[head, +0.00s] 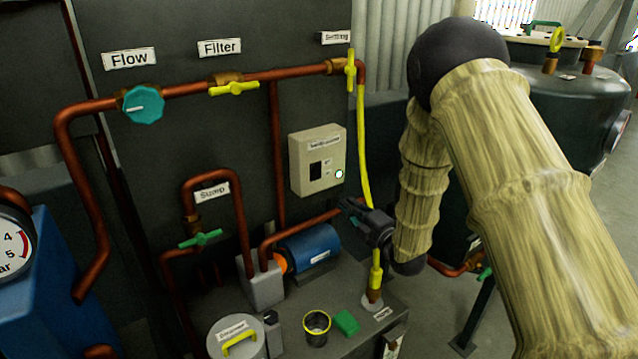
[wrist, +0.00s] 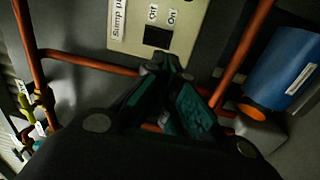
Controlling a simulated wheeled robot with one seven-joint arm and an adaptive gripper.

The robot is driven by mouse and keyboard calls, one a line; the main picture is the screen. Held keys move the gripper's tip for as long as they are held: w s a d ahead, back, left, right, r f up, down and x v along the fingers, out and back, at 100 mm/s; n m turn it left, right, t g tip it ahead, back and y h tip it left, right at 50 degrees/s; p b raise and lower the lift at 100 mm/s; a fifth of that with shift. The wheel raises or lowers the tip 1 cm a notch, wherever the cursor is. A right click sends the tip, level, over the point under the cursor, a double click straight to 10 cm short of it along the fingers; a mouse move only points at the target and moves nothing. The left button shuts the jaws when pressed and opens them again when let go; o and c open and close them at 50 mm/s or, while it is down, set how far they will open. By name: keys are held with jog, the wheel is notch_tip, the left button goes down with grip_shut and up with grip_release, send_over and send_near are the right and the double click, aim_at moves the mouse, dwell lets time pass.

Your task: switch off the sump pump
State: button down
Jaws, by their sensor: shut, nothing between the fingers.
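The pump's switch box (head: 306,178) is a beige box on the dark panel. It has a black switch (head: 315,171) at its left and a pale green lit lamp (head: 339,174) at its lower right. In the wrist view, the box (wrist: 190,36) shows "Off" and "On" marks beside the black switch (wrist: 157,37). Which way the switch is set I cannot tell. My gripper (head: 346,206) is shut and empty, below and to the right of the box in the head view. In the wrist view, my fingertips (wrist: 168,65) appear just below the switch, apparently apart from it.
A blue pump motor (head: 310,247) sits below the box. Copper pipes (head: 276,150) run beside it, and a yellow hose (head: 364,150) hangs close to my gripper. A cup (head: 316,326), a green block (head: 347,322) and a lidded container (head: 234,340) stand on the bench.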

aim_at(313, 170)
jog(key=shift+w+a+r+n+y, duration=0.15)
jog(key=shift+a+r+n, duration=0.1)
jog(key=shift+r, duration=0.2)
jog(key=shift+w+a+r+n+y, duration=0.15)
jog(key=shift+r+n, duration=0.1)
jog(key=shift+r, duration=0.15)
jog(key=p+x, duration=0.1)
jog(key=x, duration=1.3)
jog(key=shift+d+p, duration=0.1)
jog(key=shift+p, duration=0.3)
